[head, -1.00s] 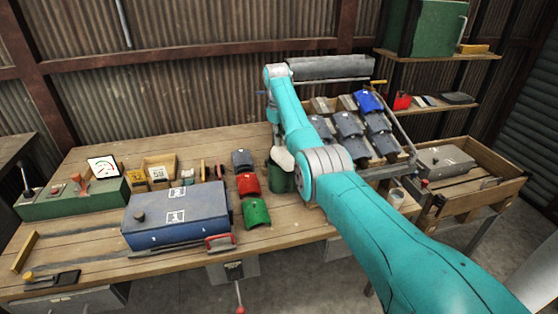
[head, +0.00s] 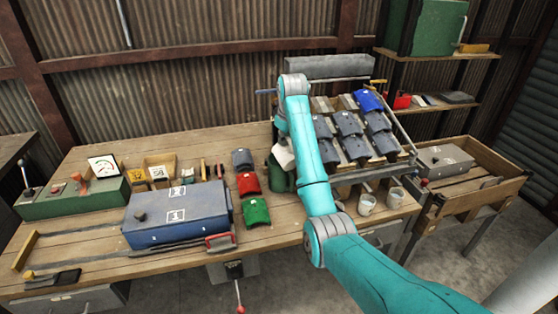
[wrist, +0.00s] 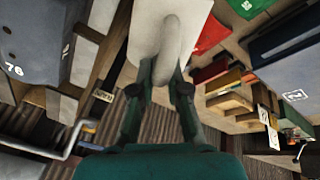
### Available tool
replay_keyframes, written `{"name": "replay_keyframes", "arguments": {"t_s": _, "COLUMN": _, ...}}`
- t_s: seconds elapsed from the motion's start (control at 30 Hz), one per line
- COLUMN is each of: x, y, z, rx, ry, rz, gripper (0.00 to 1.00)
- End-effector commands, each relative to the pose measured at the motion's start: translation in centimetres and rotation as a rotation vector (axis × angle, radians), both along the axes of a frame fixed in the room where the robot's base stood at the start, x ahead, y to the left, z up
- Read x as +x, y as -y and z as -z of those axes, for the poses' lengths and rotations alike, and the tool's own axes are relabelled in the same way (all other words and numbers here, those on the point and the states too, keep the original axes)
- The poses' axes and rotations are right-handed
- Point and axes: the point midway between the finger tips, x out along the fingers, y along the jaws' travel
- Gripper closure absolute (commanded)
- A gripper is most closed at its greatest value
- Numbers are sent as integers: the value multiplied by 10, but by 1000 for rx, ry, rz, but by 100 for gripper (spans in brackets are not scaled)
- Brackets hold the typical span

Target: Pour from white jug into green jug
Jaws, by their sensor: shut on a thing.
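The white jug (head: 284,157) shows in the head view just above the green jug (head: 279,181), partly behind my arm. It looks tilted. In the wrist view the white jug (wrist: 150,38) fills the top middle, and my gripper (wrist: 160,80) is shut on its handle. The green jug stands on the workbench and is partly hidden by the white jug and my arm. I cannot tell whether anything is flowing between the jugs. The gripper itself is hidden in the head view.
Red (head: 248,184) and green (head: 256,212) curved pieces lie left of the jugs, near a blue box (head: 178,216). A sloped rack (head: 352,148) of grey pieces stands right. Two pale mugs (head: 366,204) sit near the front edge. Free bench lies between the green piece and my arm.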

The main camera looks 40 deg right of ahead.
Motion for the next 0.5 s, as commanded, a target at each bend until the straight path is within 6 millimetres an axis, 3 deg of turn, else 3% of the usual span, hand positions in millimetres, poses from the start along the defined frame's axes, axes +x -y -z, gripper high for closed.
{"name": "replay_keyframes", "arguments": {"t_s": 0.5, "x": -7, "y": -3, "z": -2, "rx": -29, "ry": 68, "rz": 0, "gripper": 100}}
